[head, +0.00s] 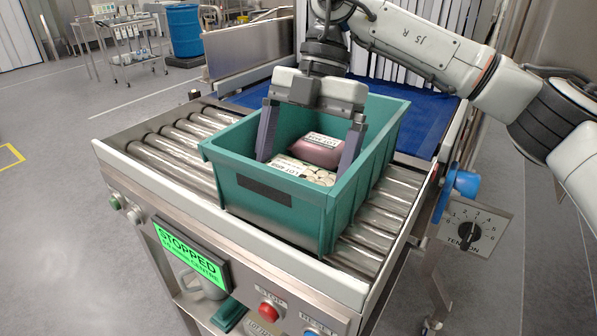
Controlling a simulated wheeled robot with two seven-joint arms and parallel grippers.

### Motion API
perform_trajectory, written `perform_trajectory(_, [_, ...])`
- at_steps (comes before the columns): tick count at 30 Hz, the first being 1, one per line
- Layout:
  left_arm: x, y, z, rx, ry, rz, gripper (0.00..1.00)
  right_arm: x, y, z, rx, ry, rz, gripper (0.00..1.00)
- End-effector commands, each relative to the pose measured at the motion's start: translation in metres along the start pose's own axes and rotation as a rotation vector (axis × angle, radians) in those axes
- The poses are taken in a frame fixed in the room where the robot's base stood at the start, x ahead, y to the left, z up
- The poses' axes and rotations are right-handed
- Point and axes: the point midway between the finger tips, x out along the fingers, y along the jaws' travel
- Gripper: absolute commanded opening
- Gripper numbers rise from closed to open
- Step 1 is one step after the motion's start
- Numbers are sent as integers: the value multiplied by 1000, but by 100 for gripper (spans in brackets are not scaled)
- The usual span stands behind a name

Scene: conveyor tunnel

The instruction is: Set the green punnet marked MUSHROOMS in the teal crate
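The teal crate (268,205) stands upright on the conveyor rollers. Inside it lie a pack of pale, mushroom-like pieces with a white label (303,171) and, behind it, a pink pack with a label (318,152). The pale pack's green sides and the lettering cannot be made out; the crate's front wall hides its lower part. My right gripper (308,150) reaches down into the crate from above. Its two fingers are wide apart, one on each side of the packs, and no clear contact shows. My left gripper is not in view.
A blue belt (428,115) lies behind the rollers, with a strip curtain above. Bare rollers (180,150) are free left of the crate. A green screen (188,258) reads STOPPED. A red button (268,310) and a tension dial (466,232) sit at the front and right.

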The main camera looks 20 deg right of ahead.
Motion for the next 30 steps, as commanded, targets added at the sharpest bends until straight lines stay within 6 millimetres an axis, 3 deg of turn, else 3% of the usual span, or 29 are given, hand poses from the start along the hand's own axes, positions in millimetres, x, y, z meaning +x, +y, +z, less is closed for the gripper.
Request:
perform_trajectory(11, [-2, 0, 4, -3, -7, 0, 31, -8, 1, 0, 1, 0, 2, 100])
perform_trajectory(25, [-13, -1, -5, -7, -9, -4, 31, -104, 0, -2, 2, -2, 0, 100])
perform_trajectory(30, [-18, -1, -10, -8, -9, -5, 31, -119, 0, -1, 2, -1, -1, 100])
